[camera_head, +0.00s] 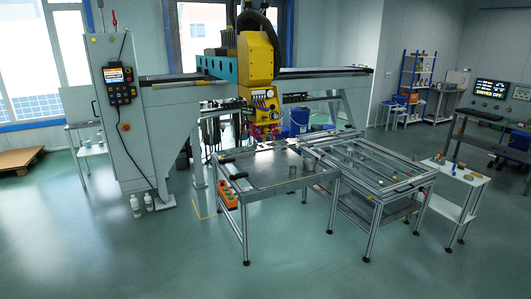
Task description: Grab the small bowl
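I cannot make out a small bowl for certain. Several tiny items stand on the small white side table (480,182) at the right. One of them is a low tan item (469,177), too small to tell whether it is a bowl. A small grey cylinder-like item (304,167) stands on the metal worktable (262,178) in the middle. My gripper is not in view.
A gantry machine with a yellow head (257,58) and a white control cabinet (122,120) stands behind the worktable. A framed panel fixture (370,165) adjoins it. Two white bottles (136,206) stand on the floor. The green floor in front is clear.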

